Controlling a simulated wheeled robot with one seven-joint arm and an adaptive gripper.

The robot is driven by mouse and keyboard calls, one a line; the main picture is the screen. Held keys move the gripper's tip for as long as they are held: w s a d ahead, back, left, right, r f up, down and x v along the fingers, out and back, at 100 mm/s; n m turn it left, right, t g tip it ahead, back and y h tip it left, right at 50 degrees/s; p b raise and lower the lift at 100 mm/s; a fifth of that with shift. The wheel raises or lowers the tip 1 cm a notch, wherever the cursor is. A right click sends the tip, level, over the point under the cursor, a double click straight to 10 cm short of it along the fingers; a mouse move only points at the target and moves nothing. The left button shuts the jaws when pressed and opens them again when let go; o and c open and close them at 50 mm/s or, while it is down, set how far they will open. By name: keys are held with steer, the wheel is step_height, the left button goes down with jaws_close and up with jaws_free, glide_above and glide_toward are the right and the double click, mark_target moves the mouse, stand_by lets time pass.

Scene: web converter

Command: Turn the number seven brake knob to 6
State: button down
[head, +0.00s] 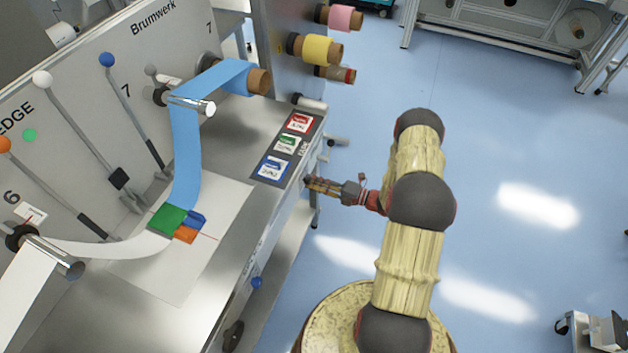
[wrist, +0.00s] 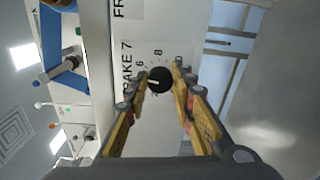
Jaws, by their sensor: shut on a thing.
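The brake knob (wrist: 160,80) is a small round black knob with a pale mark on its left side in the wrist view. It sits on a white panel under the printed label BRAKE 7 (wrist: 127,68). In the head view my gripper (head: 308,184) reaches the front edge of the machine table, and the knob is hidden there.
The metal table (head: 235,235) carries a panel of red, green and blue buttons (head: 285,148) above my gripper. A blue web (head: 185,150) runs down to the table. A blue ball handle (head: 257,282) sticks out lower on the front.

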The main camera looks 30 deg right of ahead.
steer(key=shift+m+p, duration=0.3)
steer(key=shift+m, duration=1.5)
steer(key=c, duration=1.6)
jaws_free()
steer(key=shift+o, duration=0.5)
steer(key=v, duration=1.2)
steer(key=shift+d+f, duration=0.1)
